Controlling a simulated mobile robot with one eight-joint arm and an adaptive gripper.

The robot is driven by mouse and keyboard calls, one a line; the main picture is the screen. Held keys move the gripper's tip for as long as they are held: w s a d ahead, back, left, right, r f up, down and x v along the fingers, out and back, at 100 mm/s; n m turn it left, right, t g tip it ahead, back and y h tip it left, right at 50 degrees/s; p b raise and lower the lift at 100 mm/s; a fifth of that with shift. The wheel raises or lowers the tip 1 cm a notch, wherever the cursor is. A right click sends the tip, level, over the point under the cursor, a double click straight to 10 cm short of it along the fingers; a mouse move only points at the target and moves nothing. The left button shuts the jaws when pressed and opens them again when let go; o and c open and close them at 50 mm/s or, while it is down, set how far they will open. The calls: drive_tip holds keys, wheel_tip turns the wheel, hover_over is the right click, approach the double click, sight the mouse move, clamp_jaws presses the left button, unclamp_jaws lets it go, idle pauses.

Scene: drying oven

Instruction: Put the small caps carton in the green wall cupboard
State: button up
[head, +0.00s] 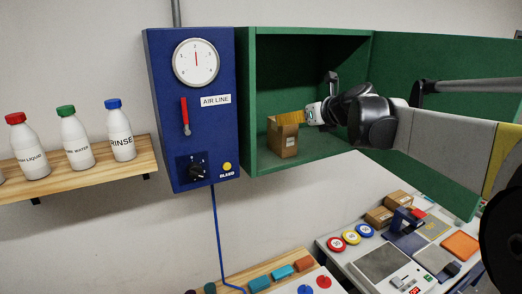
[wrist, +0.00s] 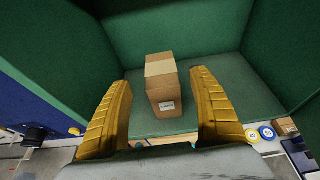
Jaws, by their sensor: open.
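The small caps carton (head: 282,139) is a brown cardboard box with a pale label, standing upright on the floor of the green wall cupboard (head: 262,78). In the wrist view the carton (wrist: 163,88) stands between and just beyond my two yellow fingers, with a gap showing on each side. The cupboard floor (wrist: 215,90) and back wall show around it. My gripper (head: 290,117) is at the cupboard's mouth, open, its fingers near the carton's top. The wrist view also shows my gripper (wrist: 162,110) with its fingers wide apart. The label's print is too small to read.
The cupboard door (head: 450,65) stands open to the right, behind my arm. A blue air line box (head: 205,130) adjoins the cupboard's left side. A shelf (head: 80,175) with bottles is farther left. Below are a bench with cartons (head: 378,217), coloured discs and trays.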

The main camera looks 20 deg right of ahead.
drive_tip(key=s+a+f+n+g, duration=0.1)
drive_tip(key=s+a+f+n, duration=0.25)
drive_tip(key=a+n, duration=0.25)
drive_tip(key=s+a+f+n+g+y, duration=0.1)
drive_tip(key=s+a+f+n+g, duration=0.15)
drive_tip(key=s+a+n, duration=0.35)
drive_tip(key=s+a+f+n+g, duration=0.1)
drive_tip(key=s+a+f+n, duration=0.3)
drive_tip(key=a+n, duration=0.3)
drive_tip(key=s+a+f+n+g+h, duration=0.1)
drive_tip(key=s+a+f+n+g, duration=0.1)
drive_tip(key=s+f+n, duration=0.9)
drive_tip(key=s+a+n, duration=0.1)
drive_tip(key=s+n, duration=0.2)
drive_tip(key=n, duration=0.2)
drive_tip(key=shift+a+f+n, duration=0.3)
drive_tip(key=shift+f, duration=0.1)
